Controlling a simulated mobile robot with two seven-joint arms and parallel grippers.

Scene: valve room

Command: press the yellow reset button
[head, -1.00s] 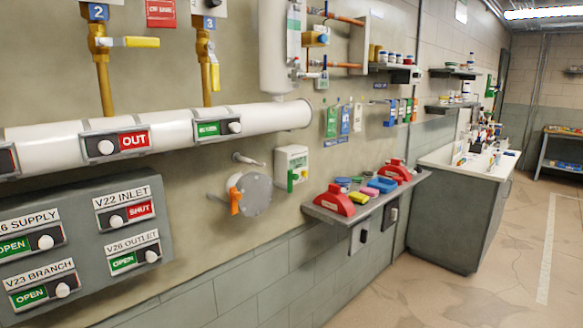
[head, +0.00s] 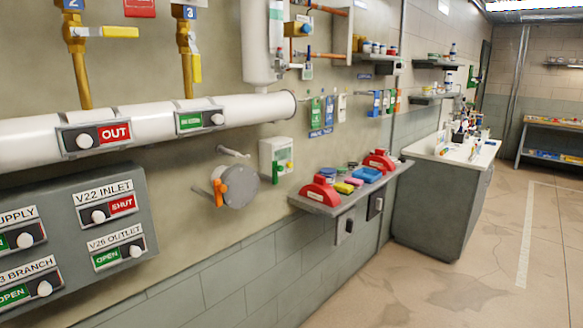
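No yellow button labelled reset can be made out in the head view. A white wall box (head: 277,155) with a green lever (head: 275,173) hangs right of the round grey disc (head: 236,188) with its orange handle. A small yellow-green spot shows on the box's right side, too small to identify. Other yellow things are the valve handles (head: 120,32) on the brass pipes and a small yellow item on the wall shelf (head: 330,208). Neither of my grippers is in view.
A label panel (head: 70,235) and a white pipe (head: 40,143) fill the left wall. The wall shelf sticks out, holding red lockout-like pieces (head: 319,193). A grey cabinet (head: 440,215) stands beyond it. The floor (head: 430,290) at right is clear.

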